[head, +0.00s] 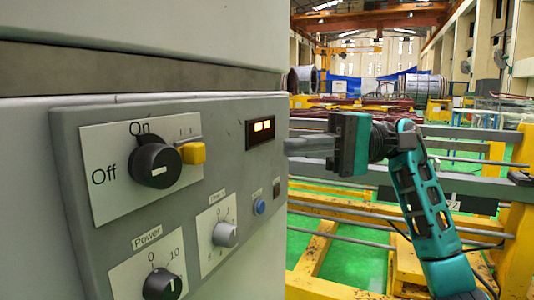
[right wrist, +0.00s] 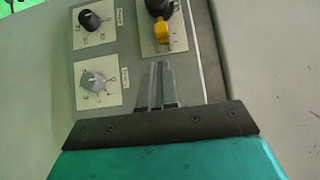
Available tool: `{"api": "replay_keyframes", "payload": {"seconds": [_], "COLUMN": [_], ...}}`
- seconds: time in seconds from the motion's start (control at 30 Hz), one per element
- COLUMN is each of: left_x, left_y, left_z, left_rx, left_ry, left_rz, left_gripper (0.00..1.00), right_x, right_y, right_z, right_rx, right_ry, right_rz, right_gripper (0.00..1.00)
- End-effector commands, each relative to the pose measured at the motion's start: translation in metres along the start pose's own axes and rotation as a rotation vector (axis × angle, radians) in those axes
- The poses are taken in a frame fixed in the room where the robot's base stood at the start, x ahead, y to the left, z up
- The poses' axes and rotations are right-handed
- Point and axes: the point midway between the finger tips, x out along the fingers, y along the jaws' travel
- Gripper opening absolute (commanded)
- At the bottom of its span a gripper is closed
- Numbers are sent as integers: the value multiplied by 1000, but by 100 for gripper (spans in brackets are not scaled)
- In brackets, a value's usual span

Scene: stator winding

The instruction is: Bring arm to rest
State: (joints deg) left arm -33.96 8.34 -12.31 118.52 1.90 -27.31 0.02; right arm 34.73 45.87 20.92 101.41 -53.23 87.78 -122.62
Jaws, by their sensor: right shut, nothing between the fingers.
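My right gripper (head: 288,147) is at the right of the control panel in the head view, with its grey fingers together and empty, pointing left toward the panel. In the right wrist view its closed fingers (right wrist: 160,75) point at the panel, below the yellow tab. A gap to the panel seems to remain, but its size is hard to judge. My teal right arm (head: 420,190) bends down to the lower right. My left gripper is not in view.
The grey control panel (head: 225,120) carries a black On/Off knob (head: 153,165) with a yellow tab (head: 193,153), a lit display (head: 262,130), a blue button (head: 259,206), a grey dial (head: 225,234) and a black Power knob (head: 162,284). Yellow frames (head: 320,245) stand behind my arm.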

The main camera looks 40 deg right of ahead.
Motion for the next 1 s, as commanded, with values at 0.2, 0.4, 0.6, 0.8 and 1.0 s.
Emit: {"api": "replay_keyframes", "payload": {"seconds": [0.2, 0.4, 0.6, 0.8, 1.0], "left_x": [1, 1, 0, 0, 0], "left_y": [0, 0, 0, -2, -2], "left_z": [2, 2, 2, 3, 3], "left_rx": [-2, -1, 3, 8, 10], "left_ry": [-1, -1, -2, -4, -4], "left_rz": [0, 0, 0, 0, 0], "left_gripper": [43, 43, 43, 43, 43], "right_x": [-18, -20, -19, -19, -3], "right_y": [0, 0, 0, 0, 0], "right_z": [-1, 0, 0, -1, -6], "right_rx": [0, 0, 0, 2, 141], "right_ry": [2, 1, 2, 2, -2], "right_rz": [-1, -1, -1, -2, -114], "right_gripper": [0, 0, 0, 0, 0]}}
